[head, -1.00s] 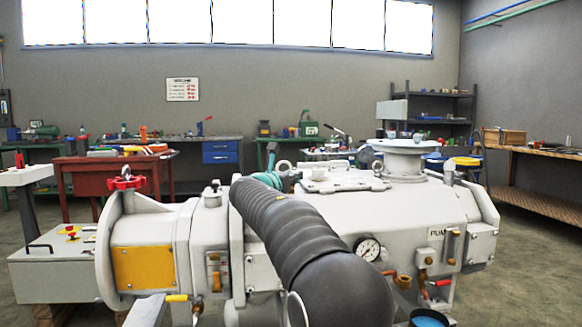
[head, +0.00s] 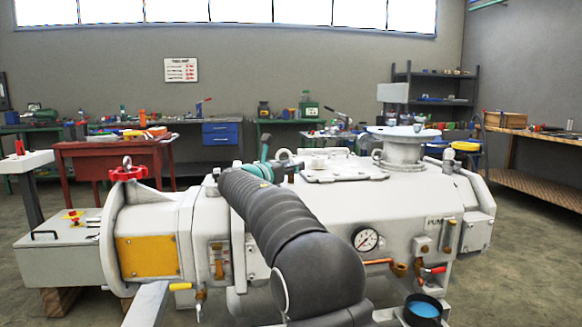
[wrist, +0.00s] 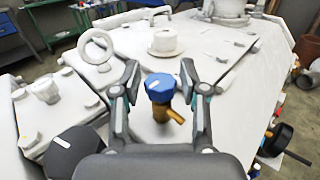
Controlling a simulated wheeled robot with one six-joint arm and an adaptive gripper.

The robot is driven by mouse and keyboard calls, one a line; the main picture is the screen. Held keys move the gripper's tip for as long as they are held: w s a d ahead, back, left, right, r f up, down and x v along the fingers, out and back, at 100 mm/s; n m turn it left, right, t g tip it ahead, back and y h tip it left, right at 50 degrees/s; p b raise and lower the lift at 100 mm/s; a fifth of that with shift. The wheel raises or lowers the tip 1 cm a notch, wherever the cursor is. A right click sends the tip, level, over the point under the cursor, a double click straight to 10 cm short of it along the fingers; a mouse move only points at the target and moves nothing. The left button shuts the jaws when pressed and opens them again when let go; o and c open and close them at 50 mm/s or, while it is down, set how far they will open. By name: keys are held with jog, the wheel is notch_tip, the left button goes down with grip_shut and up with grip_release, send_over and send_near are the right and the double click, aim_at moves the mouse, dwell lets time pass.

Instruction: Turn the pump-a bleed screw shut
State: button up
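A blue knob (wrist: 160,87) on a brass fitting with a short side spout (wrist: 175,116) stands on the pale top of the pump housing in the wrist view. It looks like the bleed screw; no label on it can be read. My gripper (wrist: 160,72) is open, with one finger to the left of the knob and one to the right. Gaps show on both sides, and nothing is held. In the head view the pump (head: 330,205) fills the middle, and my dark arm reaches across it.
A lifting eye (wrist: 97,47) and a round cap (wrist: 165,41) rise from the housing near my fingers. In the head view are a pressure gauge (head: 366,239), a red handwheel (head: 128,172) and a cup of blue liquid (head: 424,308).

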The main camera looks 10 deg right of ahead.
dwell(0.3)
jog(key=v, duration=1.2)
jog(key=shift+d, duration=0.1)
jog(key=s+d+f+m+g+y, duration=0.35)
jog(key=s+d+m, duration=0.3)
jog(key=s, duration=0.45)
jog(key=s+d+f+m+g+y, duration=0.25)
jog(key=s+d+f+m, duration=0.35)
jog(key=s, duration=0.4)
jog(key=s+a+f+m+y, duration=0.1)
jog(key=s+f+m, duration=0.3)
jog(key=s, duration=0.4)
jog(key=s+a+f+m+y, duration=0.1)
jog(key=s+f+m+y, duration=0.2)
jog(key=s, duration=0.5)
jog(key=s+a+f+m+g+y, duration=0.1)
jog(key=s+a+f+m+y, duration=0.1)
jog(key=s+f+m, duration=0.4)
jog(key=shift+s+m+y, duration=0.5)
jog(key=shift+s+m, duration=0.15)
jog(key=shift+s, duration=0.35)
